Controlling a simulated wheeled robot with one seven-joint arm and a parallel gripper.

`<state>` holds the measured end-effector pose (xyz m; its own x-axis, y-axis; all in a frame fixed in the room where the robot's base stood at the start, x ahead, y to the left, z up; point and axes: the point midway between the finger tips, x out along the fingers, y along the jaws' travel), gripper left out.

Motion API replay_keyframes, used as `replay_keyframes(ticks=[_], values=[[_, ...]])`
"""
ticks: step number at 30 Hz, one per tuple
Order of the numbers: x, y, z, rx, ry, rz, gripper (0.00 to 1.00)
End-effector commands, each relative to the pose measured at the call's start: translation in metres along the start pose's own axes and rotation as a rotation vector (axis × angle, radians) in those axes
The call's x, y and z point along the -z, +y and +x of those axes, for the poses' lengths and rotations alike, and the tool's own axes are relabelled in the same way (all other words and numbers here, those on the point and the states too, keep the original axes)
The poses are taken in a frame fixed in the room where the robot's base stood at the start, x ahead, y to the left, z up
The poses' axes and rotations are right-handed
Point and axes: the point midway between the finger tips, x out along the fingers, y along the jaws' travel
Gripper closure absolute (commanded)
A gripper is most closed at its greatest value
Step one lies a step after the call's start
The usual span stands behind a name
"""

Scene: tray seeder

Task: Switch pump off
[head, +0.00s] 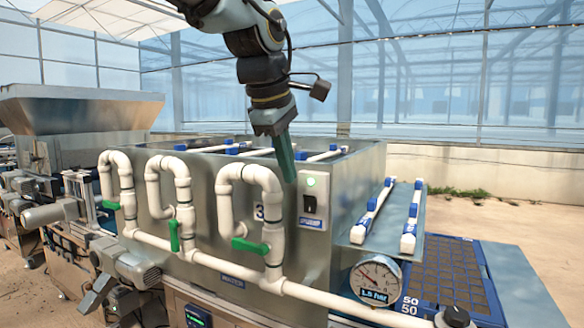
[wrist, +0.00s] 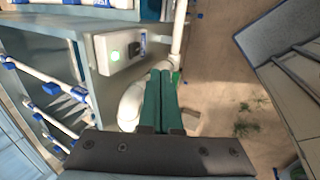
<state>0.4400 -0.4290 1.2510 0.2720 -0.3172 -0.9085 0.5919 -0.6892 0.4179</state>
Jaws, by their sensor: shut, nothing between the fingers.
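The pump switch box (head: 314,200) is a small pale box on the front right corner of the grey metal tank. It has a lit green lamp near its top, a dark switch below the lamp, and a blue label under it. The box also shows in the wrist view (wrist: 116,54), with its green lamp lit; I cannot tell the lever's exact position. My gripper (head: 290,178) has green fingers pointing down, just left of the box and near its upper part. Its fingers are together and empty in the wrist view (wrist: 160,74), apart from the switch.
White pipes (head: 262,190) with green valve handles (head: 250,246) run along the tank (head: 210,170) front. A round pressure gauge (head: 376,279) stands at lower right, beside a blue tray (head: 455,275). White bars with blue ends lie on the tank top and right ledge.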

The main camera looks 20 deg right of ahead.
Motion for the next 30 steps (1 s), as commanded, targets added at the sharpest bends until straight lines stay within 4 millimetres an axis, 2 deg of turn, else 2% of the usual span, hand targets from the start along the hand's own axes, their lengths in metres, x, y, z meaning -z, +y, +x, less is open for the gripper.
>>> replay_keyframes(ticks=[11, 15, 19, 30], values=[[0.0, -0.001, 0.077, 0.006, 0.002, 0.001, 1.0], [0.0, 0.02, 0.082, 0.001, 0.003, 0.0, 1.0], [0.0, 0.031, 0.086, 0.0, 0.002, 0.0, 1.0], [0.0, 0.038, 0.089, -0.001, 0.0, 0.0, 1.0]])
